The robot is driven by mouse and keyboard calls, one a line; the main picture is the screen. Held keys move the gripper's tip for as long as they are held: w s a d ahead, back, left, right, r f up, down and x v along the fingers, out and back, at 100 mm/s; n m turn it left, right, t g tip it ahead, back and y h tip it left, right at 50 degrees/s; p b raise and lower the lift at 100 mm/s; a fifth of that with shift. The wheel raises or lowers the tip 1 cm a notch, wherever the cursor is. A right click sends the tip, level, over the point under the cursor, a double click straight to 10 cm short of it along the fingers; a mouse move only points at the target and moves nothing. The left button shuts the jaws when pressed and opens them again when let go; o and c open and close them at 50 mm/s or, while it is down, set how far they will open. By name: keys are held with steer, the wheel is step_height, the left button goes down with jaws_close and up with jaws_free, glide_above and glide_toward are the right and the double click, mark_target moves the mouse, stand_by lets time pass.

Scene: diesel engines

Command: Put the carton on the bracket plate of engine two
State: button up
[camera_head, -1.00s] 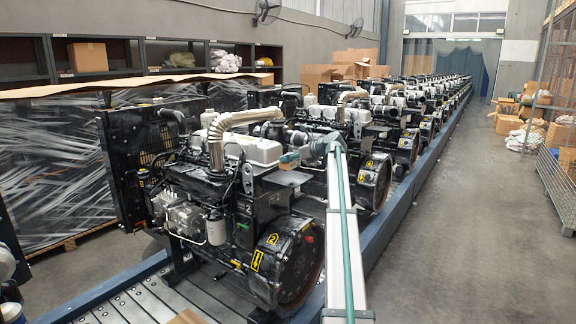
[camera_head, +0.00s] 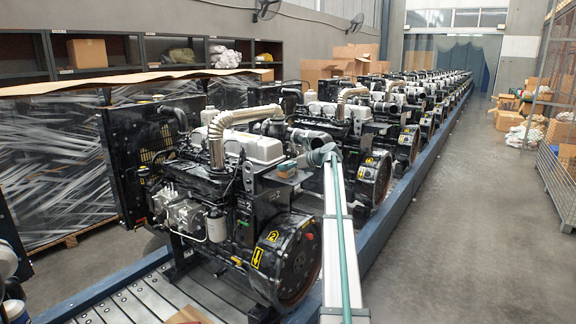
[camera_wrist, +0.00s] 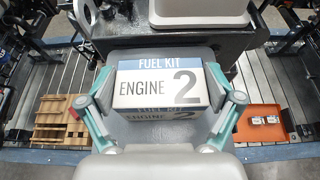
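The carton (camera_wrist: 160,87) is a small white box with a blue band reading "FUEL KIT" and "ENGINE 2". The carton is hard to make out there.
A row of similar engines (camera_head: 370,180) runs into the distance along a blue rail (camera_head: 405,200). A curved exhaust pipe (camera_head: 235,120) rises close to my gripper. In the wrist view, a wooden pallet (camera_wrist: 62,120) and an orange tray (camera_wrist: 262,122) lie lower down on either side.

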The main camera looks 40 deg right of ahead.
steer(key=shift+o, duration=0.2)
steer(key=shift+r, duration=0.1)
steer(key=shift+s+r, duration=0.1)
steer(key=shift+s, duration=0.1)
steer(key=b+v, duration=0.2)
steer(key=v, duration=0.9)
steer(key=shift+s, duration=0.3)
steer(key=shift+d+r, duration=0.1)
steer(key=shift+r, duration=0.05)
